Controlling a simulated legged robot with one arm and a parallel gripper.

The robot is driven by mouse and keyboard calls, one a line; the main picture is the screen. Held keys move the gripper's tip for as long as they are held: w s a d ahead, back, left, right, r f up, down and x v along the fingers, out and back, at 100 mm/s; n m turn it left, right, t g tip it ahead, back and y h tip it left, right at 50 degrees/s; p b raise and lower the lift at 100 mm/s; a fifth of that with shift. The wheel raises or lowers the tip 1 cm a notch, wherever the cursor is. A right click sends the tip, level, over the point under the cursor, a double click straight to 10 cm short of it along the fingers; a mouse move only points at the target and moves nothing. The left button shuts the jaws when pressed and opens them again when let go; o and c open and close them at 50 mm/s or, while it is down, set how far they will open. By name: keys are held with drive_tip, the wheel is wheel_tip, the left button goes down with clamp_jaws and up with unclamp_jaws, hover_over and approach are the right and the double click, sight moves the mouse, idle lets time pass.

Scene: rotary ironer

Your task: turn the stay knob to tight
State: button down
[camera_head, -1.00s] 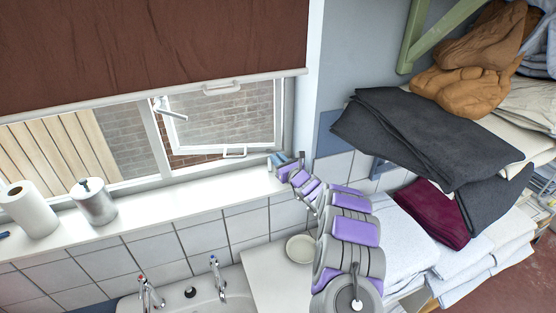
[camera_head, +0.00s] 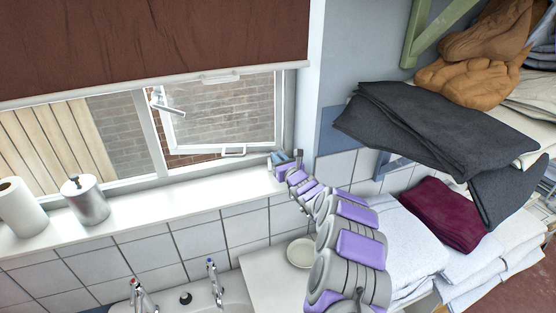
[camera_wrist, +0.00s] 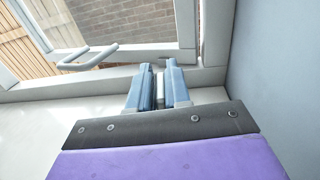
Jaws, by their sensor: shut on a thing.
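My gripper (camera_head: 284,160) is at the lower right corner of the window, just above the right end of the sill. In the wrist view its two blue fingers (camera_wrist: 158,90) are close together, shut on a small grey piece (camera_wrist: 159,89) between them. This piece is at the bottom of the window frame and seems to be the stay knob. The fingers hide most of it, so its turn and any marks cannot be read. The window sash (camera_head: 222,112) stands open, with a brick wall behind it.
A white handle (camera_head: 234,152) is on the sash's lower rail, left of my gripper. A metal canister (camera_head: 86,202) and a paper roll (camera_head: 20,208) stand on the sill (camera_head: 170,200). Taps (camera_head: 213,280) are below. Folded dark cloth (camera_head: 430,130) lies to the right.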

drive_tip(key=c, duration=1.2)
unclamp_jaws()
drive_tip(key=shift+o, duration=0.2)
drive_tip(key=v, duration=1.7)
drive_tip(key=shift+f+b, duration=0.2)
drive_tip(key=shift+b, duration=0.15)
drive_tip(key=shift+s, duration=0.15)
